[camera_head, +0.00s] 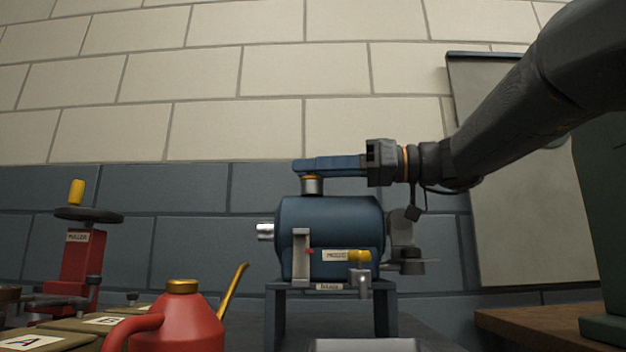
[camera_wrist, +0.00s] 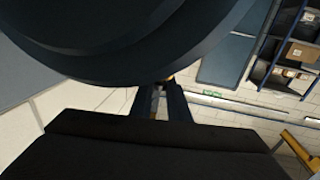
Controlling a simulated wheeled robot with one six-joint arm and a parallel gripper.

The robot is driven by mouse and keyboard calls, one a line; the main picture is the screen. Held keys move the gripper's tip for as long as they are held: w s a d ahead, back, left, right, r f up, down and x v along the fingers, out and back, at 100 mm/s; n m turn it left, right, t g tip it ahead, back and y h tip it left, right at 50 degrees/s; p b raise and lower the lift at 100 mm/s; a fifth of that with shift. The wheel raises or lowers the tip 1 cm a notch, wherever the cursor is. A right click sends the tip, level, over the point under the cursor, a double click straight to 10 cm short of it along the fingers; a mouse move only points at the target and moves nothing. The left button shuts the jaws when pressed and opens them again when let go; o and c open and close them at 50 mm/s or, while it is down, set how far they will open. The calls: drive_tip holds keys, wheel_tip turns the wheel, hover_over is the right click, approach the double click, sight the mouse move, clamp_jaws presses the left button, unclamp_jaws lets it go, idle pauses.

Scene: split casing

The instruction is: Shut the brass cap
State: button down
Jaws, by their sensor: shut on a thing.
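The blue casing (camera_head: 330,230) sits on a dark stand in the head view, with a short silver neck (camera_head: 312,187) on its top. The brass cap (camera_head: 312,178) shows as a thin gold band at the top of that neck, just under my fingers. My gripper (camera_head: 302,166) reaches in level from the right and is shut on the cap; its fingers hide most of it. In the wrist view my fingers (camera_wrist: 163,92) run up to a small brass spot (camera_wrist: 170,78), and a large dark shape covers the top. How far the cap is turned cannot be told.
A red oil can (camera_head: 180,320) with a brass spout stands front left of the casing. A red puller (camera_head: 82,260) with a handwheel stands at the far left. A yellow-topped fitting (camera_head: 360,256) sticks out at the casing's front. A wooden bench (camera_head: 530,325) is at the right.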

idle(0.4)
drive_tip(key=c, duration=1.7)
unclamp_jaws()
drive_tip(key=shift+d, duration=0.1)
drive_tip(key=shift+s+d+f+p, duration=0.1)
drive_tip(key=shift+s+d+p, duration=0.15)
drive_tip(key=shift+d, duration=1)
drive_tip(key=shift+s+d+p, duration=0.2)
drive_tip(key=shift+s+d, duration=0.05)
drive_tip(key=shift+d, duration=1)
drive_tip(key=shift+s+d+f+p, duration=0.1)
drive_tip(key=shift+s+d+p, duration=0.15)
drive_tip(key=shift+d, duration=1)
